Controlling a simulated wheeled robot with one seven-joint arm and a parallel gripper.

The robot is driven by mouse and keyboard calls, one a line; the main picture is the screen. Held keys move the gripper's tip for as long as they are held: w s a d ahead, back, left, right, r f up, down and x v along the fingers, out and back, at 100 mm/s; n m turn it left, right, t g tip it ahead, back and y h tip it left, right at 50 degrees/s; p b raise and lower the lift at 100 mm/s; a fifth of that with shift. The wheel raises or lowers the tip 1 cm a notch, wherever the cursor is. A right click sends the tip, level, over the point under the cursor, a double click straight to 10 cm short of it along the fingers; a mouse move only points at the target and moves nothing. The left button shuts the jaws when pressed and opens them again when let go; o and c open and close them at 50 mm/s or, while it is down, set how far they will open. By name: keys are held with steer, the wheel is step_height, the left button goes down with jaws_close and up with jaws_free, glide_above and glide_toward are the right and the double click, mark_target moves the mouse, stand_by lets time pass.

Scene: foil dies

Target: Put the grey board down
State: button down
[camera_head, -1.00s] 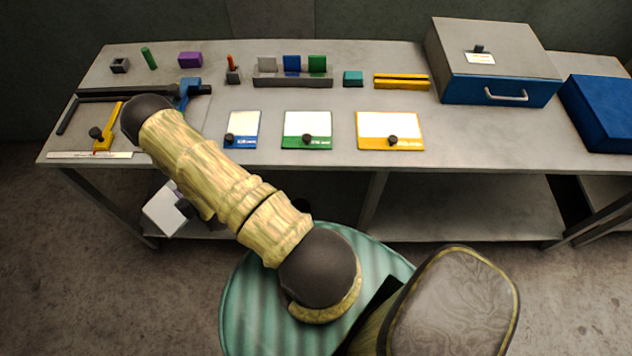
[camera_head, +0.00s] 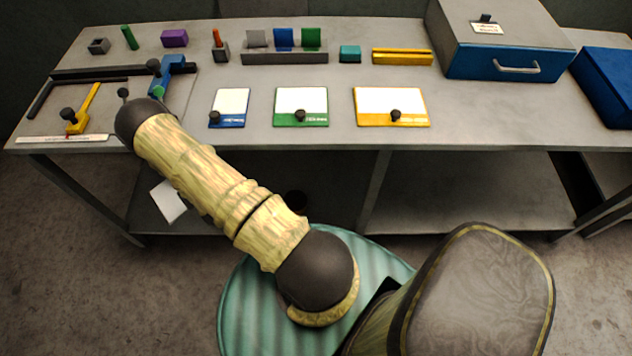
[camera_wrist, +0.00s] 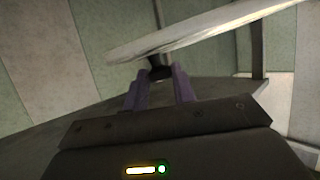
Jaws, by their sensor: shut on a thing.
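The board, pale grey-white and thin, is in the wrist view (camera_wrist: 200,30), tilted just beyond the fingertips, with a dark knob (camera_wrist: 158,73) on its near side. My gripper (camera_wrist: 160,88) has two purple fingers and is shut on this knob. In the head view the board (camera_head: 169,202) shows as a small pale piece left of my arm, seen lower than the bench's front edge. My arm hides the gripper and the rest of the board there.
The grey bench (camera_head: 340,135) holds boards with a blue (camera_head: 230,107), green (camera_head: 301,106) and yellow strip (camera_head: 391,106), each with a dark knob. A frame with a yellow lever (camera_head: 85,108) and a blue clamp (camera_head: 170,75) is at left. A grey-blue box (camera_head: 500,45) stands at right.

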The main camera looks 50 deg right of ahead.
steer(key=w+d+f+m+g+h+b, duration=0.1)
steer(key=d+f+b, duration=0.3)
steer(key=f+b, duration=0.7)
steer(key=w+d+f+m+g+h+b, duration=0.1)
steer(key=d+f+m+h+b, duration=0.3)
steer(key=f+b, duration=0.8)
steer(key=w+d+f+m+g+h+b, duration=0.1)
steer(key=d+f+m+g+h+b, duration=0.2)
steer(key=f+b, duration=0.8)
steer(key=b+x, duration=0.1)
steer(key=b, duration=0.4)
steer(key=shift+d, duration=0.45)
steer(key=shift+w, duration=0.1)
steer(key=s+a+r+n+t+y+p, duration=0.2)
steer(key=a+r+n+y+p, duration=0.3)
steer(key=a, duration=0.4)
steer(key=s+a+r+n+t+y+p, duration=0.2)
steer(key=a+r+n+y+p, duration=0.3)
steer(key=a, duration=0.4)
steer(key=shift+r+t+p, duration=0.5)
steer(key=shift+t+p, duration=0.1)
steer(key=shift+p, duration=0.05)
steer(key=shift+d, duration=0.2)
